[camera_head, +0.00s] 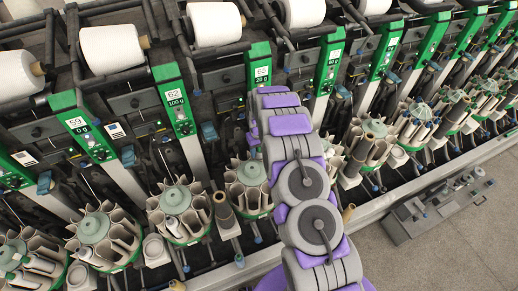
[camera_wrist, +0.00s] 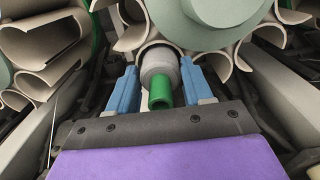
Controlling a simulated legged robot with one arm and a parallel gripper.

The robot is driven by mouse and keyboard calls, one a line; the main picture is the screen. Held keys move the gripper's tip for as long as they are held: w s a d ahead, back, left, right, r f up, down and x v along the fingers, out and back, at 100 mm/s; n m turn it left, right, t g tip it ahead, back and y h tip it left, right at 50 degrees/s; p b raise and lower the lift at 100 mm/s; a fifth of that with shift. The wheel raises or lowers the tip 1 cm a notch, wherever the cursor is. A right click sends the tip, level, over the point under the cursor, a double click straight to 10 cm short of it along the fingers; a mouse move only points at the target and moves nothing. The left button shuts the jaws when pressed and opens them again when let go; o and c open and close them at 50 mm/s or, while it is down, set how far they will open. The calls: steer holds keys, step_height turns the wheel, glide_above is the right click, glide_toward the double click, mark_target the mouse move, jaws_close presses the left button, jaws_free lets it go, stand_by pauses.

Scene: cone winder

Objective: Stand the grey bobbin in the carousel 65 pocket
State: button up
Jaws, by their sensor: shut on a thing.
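In the wrist view my gripper (camera_wrist: 158,82) has its two blue fingers shut on the grey bobbin (camera_wrist: 159,68), one on each side. The bobbin's green tube end (camera_wrist: 160,92) points toward the camera. Its far end lies at the mouth of a cream curved pocket (camera_wrist: 150,42) beside a round grey-green hub (camera_wrist: 226,12); how deep it is in the pocket cannot be told. In the head view the carousel below the 65 label (camera_head: 248,175) is partly covered by my arm. My gripper and the bobbin are hidden there.
Neighbouring carousels, such as the one below label 62 (camera_head: 178,200), stand close on both sides. Angled green-topped panels (camera_head: 174,100) and white yarn cones (camera_head: 112,48) line the machine. A grey metal box (camera_head: 438,210) lies on the open floor at right.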

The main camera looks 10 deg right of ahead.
steer(key=shift+f, duration=0.55)
steer(key=o, duration=1)
step_height(320, 180, up, 17)
steer(key=shift+r, duration=0.15)
stand_by(0.7)
